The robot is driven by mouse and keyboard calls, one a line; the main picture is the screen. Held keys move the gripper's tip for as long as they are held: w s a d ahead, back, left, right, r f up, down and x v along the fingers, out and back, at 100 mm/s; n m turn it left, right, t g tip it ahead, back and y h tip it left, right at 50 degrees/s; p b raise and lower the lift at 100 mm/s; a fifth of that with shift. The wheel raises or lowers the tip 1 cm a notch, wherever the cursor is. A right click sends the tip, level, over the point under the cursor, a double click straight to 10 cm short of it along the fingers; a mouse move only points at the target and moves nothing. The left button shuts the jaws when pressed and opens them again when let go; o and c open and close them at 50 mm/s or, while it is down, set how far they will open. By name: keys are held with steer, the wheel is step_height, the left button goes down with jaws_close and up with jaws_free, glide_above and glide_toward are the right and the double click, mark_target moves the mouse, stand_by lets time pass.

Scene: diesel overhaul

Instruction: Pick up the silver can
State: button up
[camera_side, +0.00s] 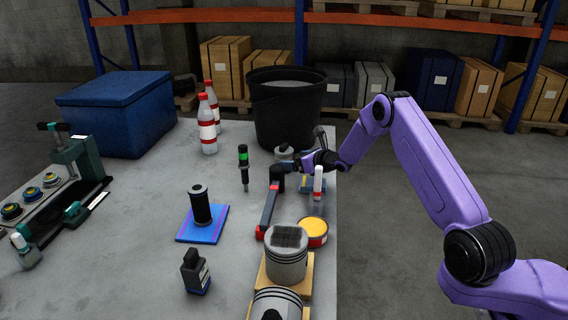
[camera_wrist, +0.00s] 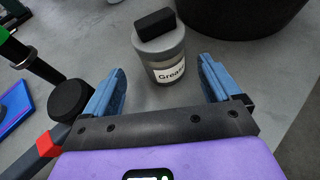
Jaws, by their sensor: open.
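The silver can (camera_wrist: 160,45) has a black block-shaped top and a label reading "Grease". In the wrist view it stands upright ahead of my gripper (camera_wrist: 163,68), roughly centred between the two blue fingers. The fingers are spread wide and empty, with a gap on both sides of the can. In the side view the can (camera_side: 284,153) is small and partly hidden, just left of my gripper (camera_side: 309,160), near the table's right edge. I cannot tell how far the fingertips reach around it.
A large black bucket (camera_side: 286,112) stands right behind the can. A black-and-red tool (camera_side: 269,205) lies close in front, with its round black end (camera_wrist: 70,100) by my left finger. The table's right edge is near.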

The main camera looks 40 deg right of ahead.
mark_target(290, 159)
steer(key=shift+x, duration=2.65)
steer(key=shift+d+f, duration=0.1)
steer(key=shift+d, duration=0.05)
steer(key=shift+c, duration=0.4)
jaws_close()
